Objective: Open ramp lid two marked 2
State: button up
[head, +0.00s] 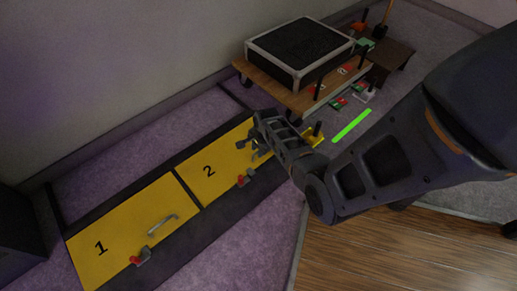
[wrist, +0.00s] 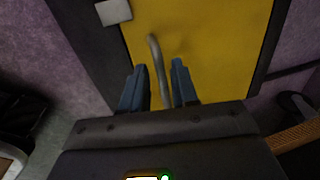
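Ramp lid two (head: 200,185) is a yellow panel marked 2, lying flat in the dark ramp beside lid one. Its right part is hidden behind my gripper in the head view. A red latch (head: 241,179) on a grey base sits at its front edge. In the wrist view the yellow lid (wrist: 220,45) fills the upper middle, with a grey curved handle (wrist: 157,62) rising from it. My gripper (head: 256,151) is over the lid. In the wrist view its two blue fingers (wrist: 159,78) are apart, with the handle running between them; contact cannot be told.
Yellow lid one (head: 125,225) with its own handle and red latch lies to the left. A wooden cart (head: 262,82) carrying a black-topped case stands behind on the right. A bright green strip (head: 352,125) lies on the floor. Purple carpet in front is clear.

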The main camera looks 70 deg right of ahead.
grip_shut()
dwell(0.4)
